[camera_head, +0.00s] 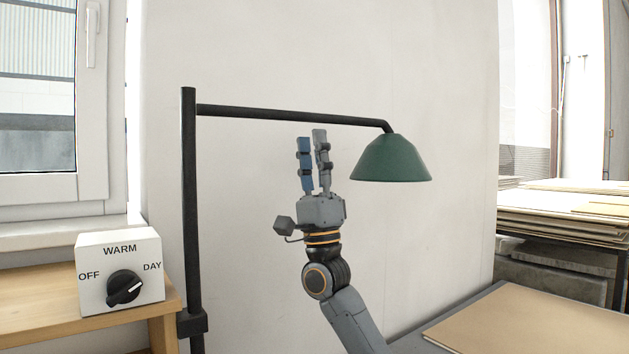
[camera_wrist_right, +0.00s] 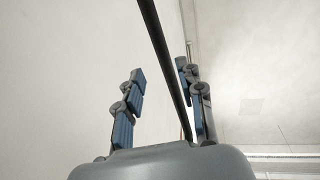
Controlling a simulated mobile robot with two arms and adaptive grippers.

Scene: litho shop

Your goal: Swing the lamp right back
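The lamp has a green conical shade (camera_head: 391,160) hanging from the right end of a long black arm (camera_head: 260,113). The arm reaches right from an upright black post (camera_head: 190,200). My right gripper (camera_head: 312,136) points upward just below the arm in the head view, left of the shade. Its two fingers stand apart with nothing between them there. In the right wrist view, the black arm (camera_wrist_right: 163,45) runs through the gap between the open fingers (camera_wrist_right: 160,76). I cannot tell whether it touches them or lies beyond their tips. My left gripper is out of view.
A white switch box (camera_head: 145,245) with a black knob (camera_head: 124,287), marked OFF, WARM and DAY, stands on a wooden bench (camera_head: 60,325) at left. A pale wall (camera_head: 430,60) is behind. A flat board (camera_head: 540,325) lies at lower right; stacked sheets (camera_head: 560,215) lie beyond.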

